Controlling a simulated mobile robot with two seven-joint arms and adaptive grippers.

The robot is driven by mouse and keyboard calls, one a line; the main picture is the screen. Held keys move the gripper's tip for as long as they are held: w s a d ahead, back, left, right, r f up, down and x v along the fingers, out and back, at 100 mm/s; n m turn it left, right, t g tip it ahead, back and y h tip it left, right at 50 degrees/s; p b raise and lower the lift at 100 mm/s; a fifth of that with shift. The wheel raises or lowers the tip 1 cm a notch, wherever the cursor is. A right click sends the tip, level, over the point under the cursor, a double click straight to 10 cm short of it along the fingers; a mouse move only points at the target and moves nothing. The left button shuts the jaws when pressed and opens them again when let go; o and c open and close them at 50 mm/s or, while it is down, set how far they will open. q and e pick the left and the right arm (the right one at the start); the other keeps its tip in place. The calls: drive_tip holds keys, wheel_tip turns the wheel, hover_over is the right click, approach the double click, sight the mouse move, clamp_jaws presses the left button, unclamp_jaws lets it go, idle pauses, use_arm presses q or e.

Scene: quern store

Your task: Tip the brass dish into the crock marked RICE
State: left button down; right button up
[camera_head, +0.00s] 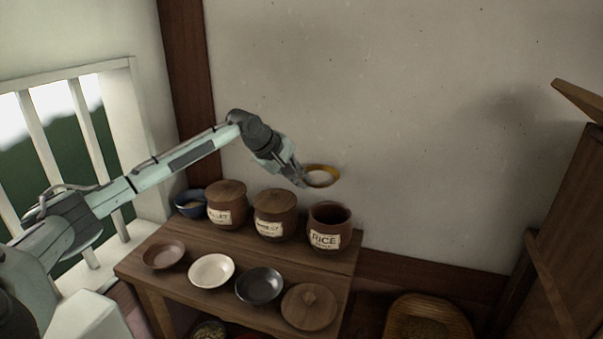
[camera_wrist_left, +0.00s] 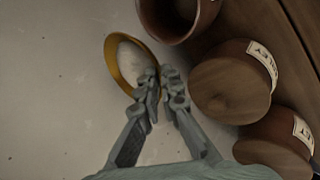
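The brass dish (camera_head: 322,177) is held up in the air, above and just behind the RICE crock, with pale contents in it. It also shows in the left wrist view (camera_wrist_left: 113,66). My left gripper (camera_head: 301,178) is shut on the dish's near rim; in the wrist view its fingers (camera_wrist_left: 159,88) meet at that rim. The RICE crock (camera_head: 329,228) stands open at the right end of the crock row, its lid off. It also shows in the left wrist view (camera_wrist_left: 178,18). My right gripper is not in view.
Two lidded crocks (camera_head: 227,206) (camera_head: 274,216) stand left of the RICE crock. A blue bowl (camera_head: 189,203), a brown bowl (camera_head: 163,254), a cream bowl (camera_head: 211,270), a dark bowl (camera_head: 259,286) and a wooden lid (camera_head: 309,306) share the table (camera_head: 226,303). The wall (camera_head: 400,130) is close behind.

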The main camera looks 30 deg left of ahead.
use_arm(q)
drive_tip(key=f, duration=0.1)
drive_tip(key=f+y, duration=0.1)
drive_tip(key=f, duration=0.1)
drive_tip(key=shift+s+d+f+y, duration=0.1)
drive_tip(key=shift+d+f+y, duration=0.1)
drive_tip(key=shift+f+y, duration=0.1)
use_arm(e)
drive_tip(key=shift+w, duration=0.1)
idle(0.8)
use_arm(q)
drive_tip(key=shift+t, duration=0.3)
drive_tip(key=shift+s+d+r+m+t+y+b, duration=0.1)
drive_tip(key=shift+d+r+m+t+y+b, duration=0.1)
drive_tip(key=shift+m+t+y+b, duration=0.4)
drive_tip(key=shift+s+d+r+m+t+y+b, duration=0.15)
drive_tip(key=shift+t+y+b, duration=0.25)
drive_tip(key=shift+y, duration=0.4)
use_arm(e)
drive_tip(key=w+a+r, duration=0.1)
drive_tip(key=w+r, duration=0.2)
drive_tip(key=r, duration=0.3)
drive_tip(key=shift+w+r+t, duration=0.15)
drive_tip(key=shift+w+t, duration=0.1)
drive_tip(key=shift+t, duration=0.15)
